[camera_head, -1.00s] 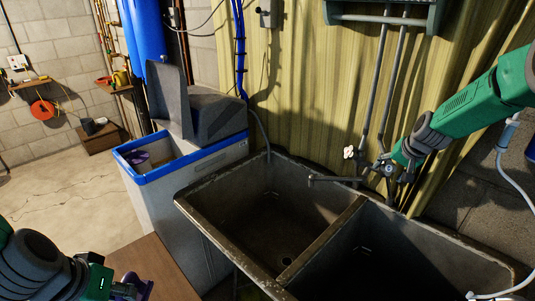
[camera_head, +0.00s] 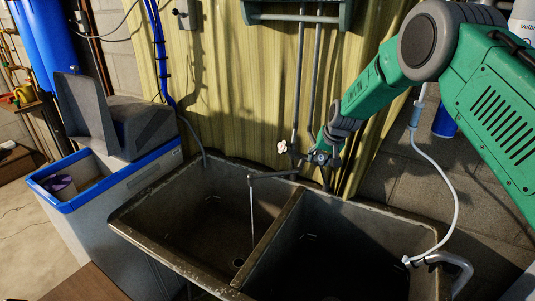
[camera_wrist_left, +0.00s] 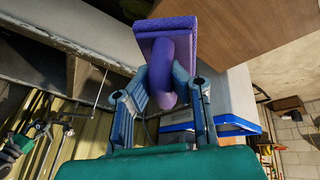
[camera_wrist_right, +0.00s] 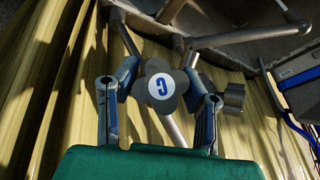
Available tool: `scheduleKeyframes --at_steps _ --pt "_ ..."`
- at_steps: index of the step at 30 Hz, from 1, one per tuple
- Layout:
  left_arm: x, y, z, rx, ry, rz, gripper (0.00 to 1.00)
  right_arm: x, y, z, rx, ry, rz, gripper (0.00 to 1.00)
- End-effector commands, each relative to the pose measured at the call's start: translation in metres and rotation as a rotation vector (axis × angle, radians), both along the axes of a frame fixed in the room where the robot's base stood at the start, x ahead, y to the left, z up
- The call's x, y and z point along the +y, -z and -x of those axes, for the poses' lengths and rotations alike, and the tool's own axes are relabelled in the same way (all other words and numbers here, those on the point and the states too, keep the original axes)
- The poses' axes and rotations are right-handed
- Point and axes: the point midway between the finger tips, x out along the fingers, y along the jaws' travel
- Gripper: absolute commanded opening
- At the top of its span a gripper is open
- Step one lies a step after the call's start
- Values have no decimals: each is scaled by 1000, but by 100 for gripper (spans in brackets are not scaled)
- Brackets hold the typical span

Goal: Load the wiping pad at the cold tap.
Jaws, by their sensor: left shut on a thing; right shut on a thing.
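The cold tap's lobed grey handle (camera_wrist_right: 170,105) carries a white disc with a blue C in the right wrist view. My right gripper (camera_head: 326,156) is shut on this handle, above the sink's back edge. A thin water stream (camera_head: 252,212) falls from the spout (camera_head: 272,175) into the left basin (camera_head: 205,215). The purple wiping pad (camera_wrist_left: 180,24) has a flat textured base and a rounded handle (camera_wrist_left: 168,75). My left gripper (camera_wrist_left: 165,90) is shut on that handle. The left gripper and the pad are outside the head view.
A second tap with a pale handle (camera_head: 282,146) is left of my right gripper. The right basin (camera_head: 335,255) looks empty. A softener cabinet with a blue rim (camera_head: 110,178) stands left of the sink. A brown wooden surface (camera_head: 85,285) is at the lower left.

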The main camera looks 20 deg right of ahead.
Motion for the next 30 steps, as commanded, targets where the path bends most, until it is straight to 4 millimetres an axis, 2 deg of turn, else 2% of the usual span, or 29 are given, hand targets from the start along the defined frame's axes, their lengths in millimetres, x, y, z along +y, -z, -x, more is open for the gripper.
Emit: scheduleKeyframes --at_steps 1,6,15,16,17,26,30 --pt "-1 -7 0 0 1 0 0 3 -8 -4 7 -29 43 8" --pt "1 -8 0 0 1 1 0 2 -7 -4 39 -73 129 8" --pt "1 -7 0 0 0 1 0 1 -6 -3 41 -75 133 8" --pt "1 -7 0 0 0 1 0 1 -6 -3 41 -75 133 48" --pt "1 -7 0 0 0 1 0 2 -6 -3 41 -75 132 58" --pt "1 -7 -1 1 1 1 0 3 -3 -2 49 -76 130 59" --pt "1 -7 -1 1 1 1 0 4 -11 1 48 -75 129 59"
